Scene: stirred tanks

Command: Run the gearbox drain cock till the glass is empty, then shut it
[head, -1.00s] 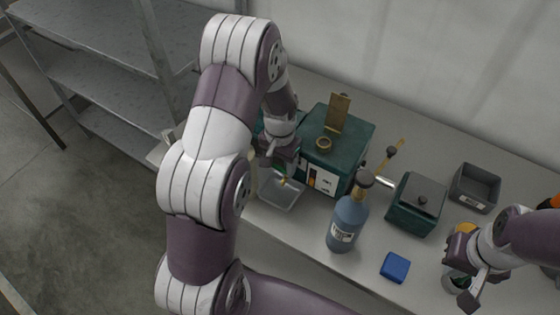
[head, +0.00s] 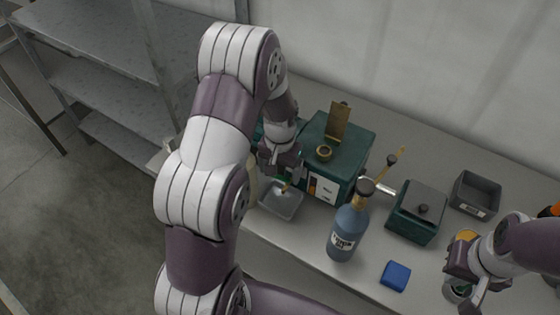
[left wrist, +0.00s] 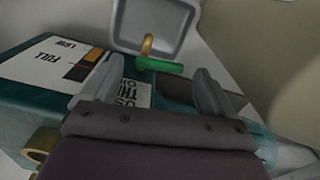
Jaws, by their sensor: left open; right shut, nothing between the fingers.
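The green gearbox (head: 352,148) stands at the back of the bench, with a brass flap and ring on top. Its front has a sight glass (left wrist: 88,66) beside FULL and LOW marks; it shows dark and orange parts, and I cannot tell the level surely. The green drain cock handle (left wrist: 160,66) lies crosswise by a brass spout (left wrist: 147,45). A grey tray (head: 280,204) sits below. My left gripper (left wrist: 158,76) is open, its fingers on either side of the handle; contact is unclear. My right gripper (head: 466,277) is shut and empty at the right.
A blue bottle (head: 346,232) stands in front of the gearbox. A blue block (head: 395,275), a lidded green box (head: 416,212) and an open grey bin (head: 476,192) are to the right. A cup (head: 456,291) is close to my right gripper. Metal shelves (head: 95,60) stand at left.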

